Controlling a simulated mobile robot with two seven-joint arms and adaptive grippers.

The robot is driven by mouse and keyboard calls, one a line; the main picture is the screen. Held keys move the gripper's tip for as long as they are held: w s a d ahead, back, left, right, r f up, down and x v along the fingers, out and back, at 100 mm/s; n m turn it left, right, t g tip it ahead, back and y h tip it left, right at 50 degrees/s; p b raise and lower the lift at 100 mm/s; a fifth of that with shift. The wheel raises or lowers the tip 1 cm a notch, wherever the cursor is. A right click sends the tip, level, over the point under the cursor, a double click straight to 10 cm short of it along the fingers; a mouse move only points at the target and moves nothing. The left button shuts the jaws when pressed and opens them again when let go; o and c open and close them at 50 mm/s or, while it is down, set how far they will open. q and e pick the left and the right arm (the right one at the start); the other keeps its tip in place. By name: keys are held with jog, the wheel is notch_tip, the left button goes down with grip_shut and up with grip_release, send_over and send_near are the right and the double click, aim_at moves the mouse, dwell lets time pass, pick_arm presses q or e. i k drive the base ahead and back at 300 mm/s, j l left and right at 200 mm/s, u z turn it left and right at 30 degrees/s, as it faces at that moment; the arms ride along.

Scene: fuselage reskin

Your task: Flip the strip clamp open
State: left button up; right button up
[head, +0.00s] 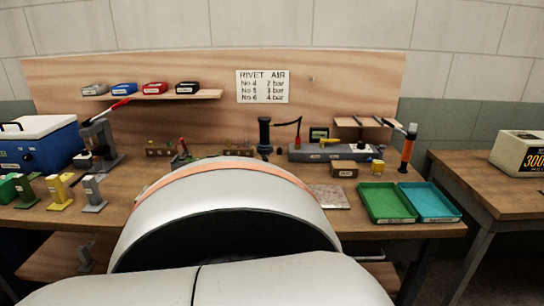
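Neither of my grippers is in view. The red handle looks upright. I cannot tell for certain that this is the strip clamp, or whether it is open or shut.
A lever press (98,142) and small coloured stands (58,190) are at the left of the workbench (125,172). A green tray (387,203) and a blue tray (430,202) lie at the right. An orange-handled tool (408,148) stands behind them. Bins sit on a shelf (160,96).

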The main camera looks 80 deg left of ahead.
aim_at(184, 154)
jog(key=u, duration=1.6)
jog(key=i+u, duration=0.1)
jog(key=u, duration=0.4)
jog(key=i+j+u, duration=0.1)
jog(key=u, duration=0.85)
jog(key=i+l+u, duration=0.1)
jog(key=i, duration=0.4)
